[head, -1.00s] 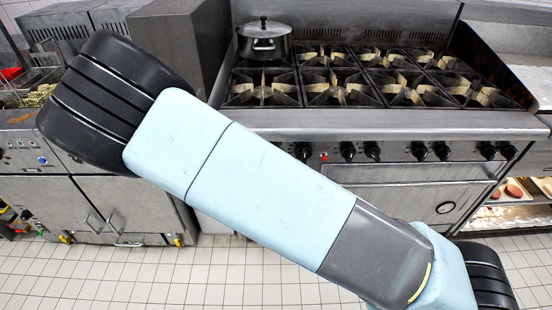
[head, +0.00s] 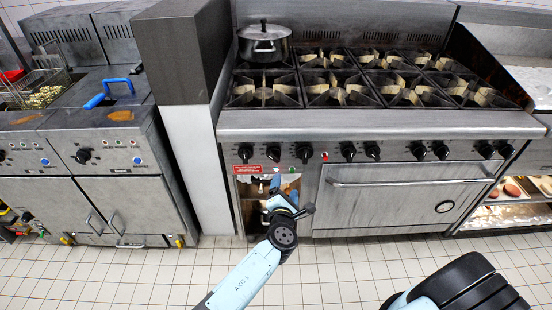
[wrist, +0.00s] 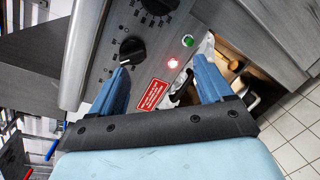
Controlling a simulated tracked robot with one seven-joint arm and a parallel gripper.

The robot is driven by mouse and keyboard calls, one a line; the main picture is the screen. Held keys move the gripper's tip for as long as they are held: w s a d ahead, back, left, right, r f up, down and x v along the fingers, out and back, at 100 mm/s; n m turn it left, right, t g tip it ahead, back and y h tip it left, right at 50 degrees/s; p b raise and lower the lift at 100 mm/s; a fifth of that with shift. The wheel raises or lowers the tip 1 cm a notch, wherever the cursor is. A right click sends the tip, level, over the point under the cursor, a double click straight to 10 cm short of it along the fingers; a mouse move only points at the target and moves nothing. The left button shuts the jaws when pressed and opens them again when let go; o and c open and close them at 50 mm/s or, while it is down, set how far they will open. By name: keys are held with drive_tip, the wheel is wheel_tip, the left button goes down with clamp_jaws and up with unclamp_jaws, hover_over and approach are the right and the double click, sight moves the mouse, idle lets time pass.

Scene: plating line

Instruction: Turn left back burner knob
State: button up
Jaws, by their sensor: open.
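The stove's front panel carries a row of black knobs. The leftmost knob (head: 245,153) is above a red label; it also shows in the wrist view (wrist: 131,50), just beyond the left finger's tip. A second knob (head: 303,152) is to its right and is partly cut off in the wrist view (wrist: 160,6). My gripper (wrist: 160,64) is open and empty, its blue fingers apart and facing the panel. In the head view my gripper (head: 275,183) is low in front of the panel, below and right of the leftmost knob. I cannot tell whether a finger touches the knob.
A lidded pot (head: 264,44) stands on the left back burner. An open compartment (head: 250,205) is below. Fryers (head: 110,165) stand at left. The tiled floor is clear.

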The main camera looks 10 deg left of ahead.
sight(275, 159)
drive_tip(key=w+a+y, duration=0.1)
drive_tip(key=w+a, duration=0.1)
drive_tip(key=w, duration=0.2)
drive_tip(key=w+a+r+n, duration=0.1)
drive_tip(key=w+a, duration=0.1)
drive_tip(key=w, duration=0.2)
drive_tip(key=w+a+r+n+y, duration=0.1)
drive_tip(key=w+a, duration=0.1)
drive_tip(key=w, duration=0.2)
drive_tip(key=shift+t+y, duration=0.3)
drive_tip(key=shift+t, duration=0.1)
